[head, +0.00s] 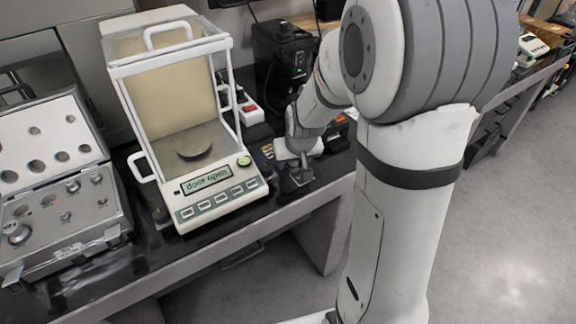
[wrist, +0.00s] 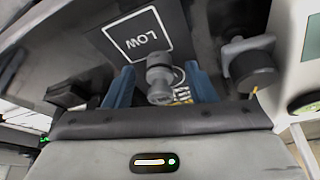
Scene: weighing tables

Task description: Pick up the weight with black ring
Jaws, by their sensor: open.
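My gripper (wrist: 158,72) is open, its two blue-grey fingers on either side of a small grey metal weight (wrist: 160,78) in the wrist view. The weight has a knobbed top. I cannot make out a black ring on it, and its lower end is partly hidden by the gripper's body. I cannot tell whether the fingers touch it. In the head view my gripper (head: 298,172) is low over the dark table, just right of the scale; the weight is not clear there.
The scale (head: 218,205) reads "door open", with a dark round pan inside. A dark knobbed part (wrist: 250,62) stands right of my fingers. An open weight case (head: 65,245) is at left; black equipment (head: 282,60) stands behind.

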